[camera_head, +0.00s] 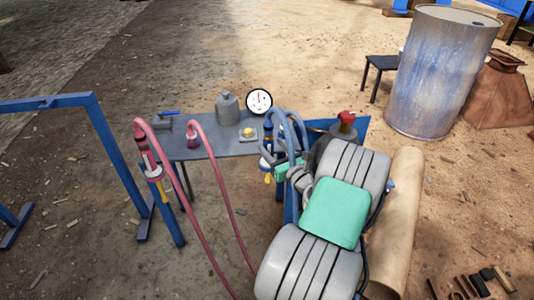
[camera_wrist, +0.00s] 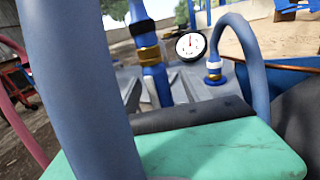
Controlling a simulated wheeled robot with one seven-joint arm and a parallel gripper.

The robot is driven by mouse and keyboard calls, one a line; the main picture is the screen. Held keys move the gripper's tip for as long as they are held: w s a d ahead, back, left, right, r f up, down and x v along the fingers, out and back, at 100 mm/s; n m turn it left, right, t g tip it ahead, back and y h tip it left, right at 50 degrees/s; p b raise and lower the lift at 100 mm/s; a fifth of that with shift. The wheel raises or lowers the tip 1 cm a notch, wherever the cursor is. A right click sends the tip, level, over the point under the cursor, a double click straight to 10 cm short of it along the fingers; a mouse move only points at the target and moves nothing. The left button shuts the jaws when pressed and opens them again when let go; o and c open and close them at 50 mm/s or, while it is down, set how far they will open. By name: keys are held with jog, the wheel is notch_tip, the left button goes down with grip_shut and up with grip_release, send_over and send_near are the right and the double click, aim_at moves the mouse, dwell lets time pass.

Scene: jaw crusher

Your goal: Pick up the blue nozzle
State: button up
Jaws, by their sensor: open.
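The blue nozzle (camera_head: 268,131) stands upright at the table's front edge in the head view, with a brass band, a white ring and a yellow lower part below it. In the wrist view the blue nozzle (camera_wrist: 152,76) is just ahead, beyond the teal-and-dark gripper body. My gripper (camera_head: 281,164) is open, close beside the nozzle on its right. Its grey fingers also show in the wrist view (camera_wrist: 160,93), to either side of the nozzle's lower part. I cannot tell whether they touch it. The nozzle's lower end is hidden in the wrist view.
A blue hose (camera_wrist: 243,50) loops to a fitting on the grey table (camera_head: 222,148). A thick blue hose blocks the wrist view's left. A pink nozzle (camera_head: 147,158) hangs at left.

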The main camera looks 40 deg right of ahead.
aim_at(264, 142)
jog(key=x, duration=0.1)
jog(key=b+x, duration=0.1)
jog(key=x, duration=0.3)
jog(key=shift+a+f, duration=0.25)
jog(key=shift+a, duration=0.15)
jog(key=shift+w+d, duration=0.15)
jog(key=shift+w, duration=0.15)
jog(key=shift+r, duration=0.1)
jog(key=shift+c, duration=0.5)
jog(key=shift+s, duration=0.1)
grip_shut()
